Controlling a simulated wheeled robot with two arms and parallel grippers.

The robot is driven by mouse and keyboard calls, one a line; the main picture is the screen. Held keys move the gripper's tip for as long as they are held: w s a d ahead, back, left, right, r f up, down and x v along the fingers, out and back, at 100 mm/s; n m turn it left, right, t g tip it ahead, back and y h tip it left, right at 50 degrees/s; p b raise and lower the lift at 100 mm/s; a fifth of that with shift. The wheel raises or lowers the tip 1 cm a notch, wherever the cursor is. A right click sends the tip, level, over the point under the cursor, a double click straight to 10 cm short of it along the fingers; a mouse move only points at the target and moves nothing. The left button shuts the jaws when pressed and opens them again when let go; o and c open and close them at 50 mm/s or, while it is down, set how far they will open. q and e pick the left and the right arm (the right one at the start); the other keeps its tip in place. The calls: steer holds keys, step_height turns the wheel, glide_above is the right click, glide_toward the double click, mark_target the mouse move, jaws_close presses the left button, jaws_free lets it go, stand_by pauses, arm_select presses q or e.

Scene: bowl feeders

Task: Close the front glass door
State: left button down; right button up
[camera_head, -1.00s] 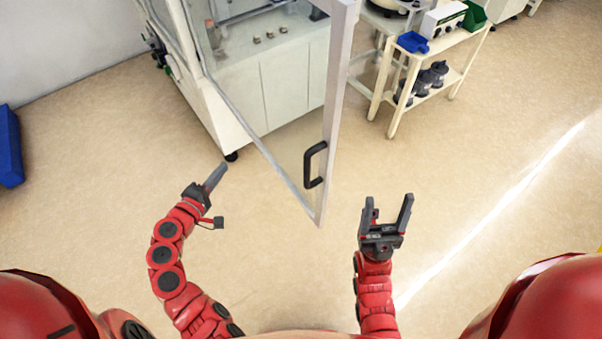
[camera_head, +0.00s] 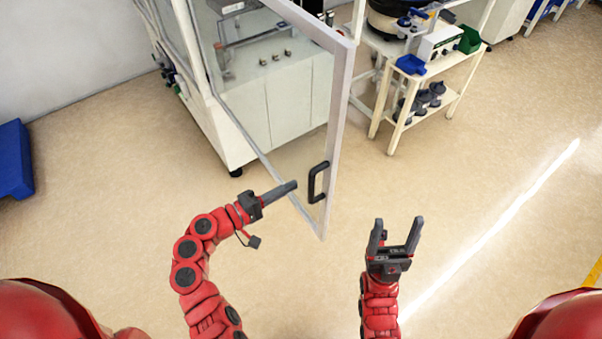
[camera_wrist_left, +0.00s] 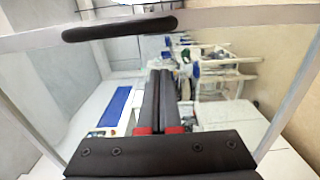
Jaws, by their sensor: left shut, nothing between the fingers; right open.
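The front glass door (camera_head: 333,138) stands open in the head view, swung out from the machine cabinet toward me, with a pale metal frame. Its black handle (camera_head: 318,182) is on the frame's free edge; the handle also shows at the top of the left wrist view (camera_wrist_left: 120,27). My left gripper (camera_head: 294,185) is shut and empty, its fingertips just left of the handle by the door's lower part. I cannot tell whether it touches the glass. My right gripper (camera_head: 397,222) is open and empty, right of the door's lower corner and apart from it.
The white machine cabinet (camera_head: 290,100) stands behind the door, with small parts on its top. A blue object (camera_head: 14,160) lies far left. Floor around my arms is clear.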

arm_select(q)
steer(key=p+x, duration=0.2)
steer(key=x, duration=0.2)
steer(key=shift+w+d, duration=0.15)
